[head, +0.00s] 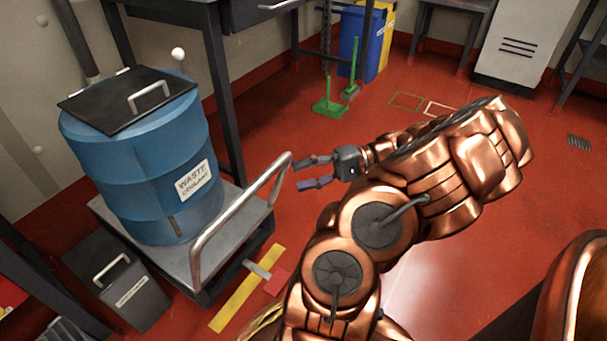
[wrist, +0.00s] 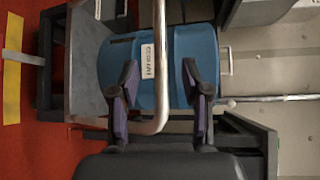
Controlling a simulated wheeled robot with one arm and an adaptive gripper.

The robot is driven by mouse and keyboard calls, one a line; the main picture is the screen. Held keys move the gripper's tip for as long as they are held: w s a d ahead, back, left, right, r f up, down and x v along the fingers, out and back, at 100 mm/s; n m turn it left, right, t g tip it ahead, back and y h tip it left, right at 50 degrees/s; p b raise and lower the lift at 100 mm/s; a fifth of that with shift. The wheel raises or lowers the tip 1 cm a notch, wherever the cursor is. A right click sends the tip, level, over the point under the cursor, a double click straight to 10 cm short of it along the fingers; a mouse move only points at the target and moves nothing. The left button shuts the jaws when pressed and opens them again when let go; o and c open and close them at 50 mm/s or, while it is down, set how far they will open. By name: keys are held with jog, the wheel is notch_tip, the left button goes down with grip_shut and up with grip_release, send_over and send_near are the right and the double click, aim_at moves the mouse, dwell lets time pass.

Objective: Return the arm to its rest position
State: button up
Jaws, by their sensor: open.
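My copper-coloured arm reaches from the bottom of the head view up and then left. My gripper (head: 308,173) is at its end, open and empty, pointing left towards the trolley's handle rail (head: 240,214). In the wrist view my gripper (wrist: 162,90) shows two dark fingers with purplish pads spread apart. The handle rail (wrist: 159,60) crosses the gap between the fingers in that view; I cannot tell how far in front of them it is. A blue waste drum (wrist: 193,50) shows behind the rail, sideways in this view.
The labelled drum (head: 145,160) stands on the grey trolley (head: 237,207). A dark lidded bin (head: 118,280) is beside it. A bench (head: 220,90) stands behind. Blue and yellow bins (head: 362,40) and a green broom (head: 330,108) are further back. The red floor right of my arm is mostly clear.

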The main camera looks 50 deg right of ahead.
dwell(0.3)
jog(key=w+a+r+n+g+h+p, duration=0.25)
jog(key=a+r+n+g+p, duration=0.7)
jog(key=a+r+p, duration=1.25)
jog(key=s+a+r+g+h+p, duration=0.1)
jog(key=s+r+h+p, duration=0.4)
jog(key=r+p, duration=0.5)
jog(key=s+a+r+g+h+p, duration=0.2)
jog(key=s+a+r+h+p, duration=0.2)
jog(key=r+p, duration=0.6)
jog(key=shift+s+r+h, duration=0.4)
jog(key=shift+s+h, duration=0.15)
jog(key=shift+s, duration=0.45)
